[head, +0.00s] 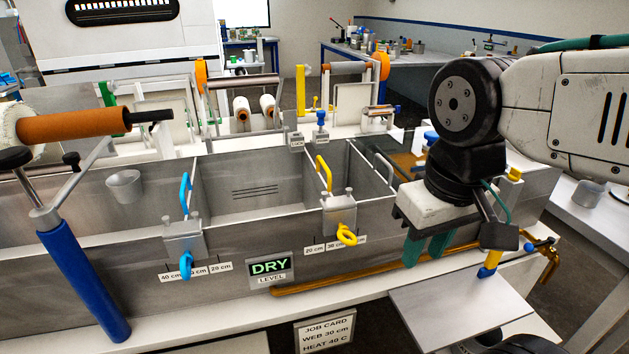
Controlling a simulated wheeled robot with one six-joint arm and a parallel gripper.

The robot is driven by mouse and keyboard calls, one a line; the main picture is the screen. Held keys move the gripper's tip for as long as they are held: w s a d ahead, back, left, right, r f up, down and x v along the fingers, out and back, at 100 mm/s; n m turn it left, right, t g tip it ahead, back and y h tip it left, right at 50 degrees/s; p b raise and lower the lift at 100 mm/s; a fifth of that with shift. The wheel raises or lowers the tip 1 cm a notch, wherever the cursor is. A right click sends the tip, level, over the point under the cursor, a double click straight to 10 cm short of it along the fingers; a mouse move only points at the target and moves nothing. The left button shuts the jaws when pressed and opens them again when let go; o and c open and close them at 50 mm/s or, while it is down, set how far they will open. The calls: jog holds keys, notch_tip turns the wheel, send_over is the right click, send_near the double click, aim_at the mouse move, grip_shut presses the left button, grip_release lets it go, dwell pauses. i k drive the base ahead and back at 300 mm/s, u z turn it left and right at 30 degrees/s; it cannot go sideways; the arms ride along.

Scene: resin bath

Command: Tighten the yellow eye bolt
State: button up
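The yellow eye bolt (347,236) sticks out of the front of a grey clamp block (340,213) on the bath's front wall, below a yellow handle (324,172). Its ring faces forward and looks slightly tilted. My gripper (426,250) hangs to the right of the eye bolt, in front of the bath wall, with its teal fingers pointing down. The fingers look a little apart, with nothing between them. The gripper does not touch the eye bolt, and clear space lies between them.
A blue eye bolt (186,265) sits on a similar clamp at left. A scale label (335,246) lies beside the yellow bolt. An amber rod (375,273) runs along the ledge below. A blue-handled roller (85,280) stands at left.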

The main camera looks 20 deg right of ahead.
aim_at(343, 231)
jog(key=z, duration=0.45)
jog(key=k, duration=1.15)
jog(key=u, duration=0.3)
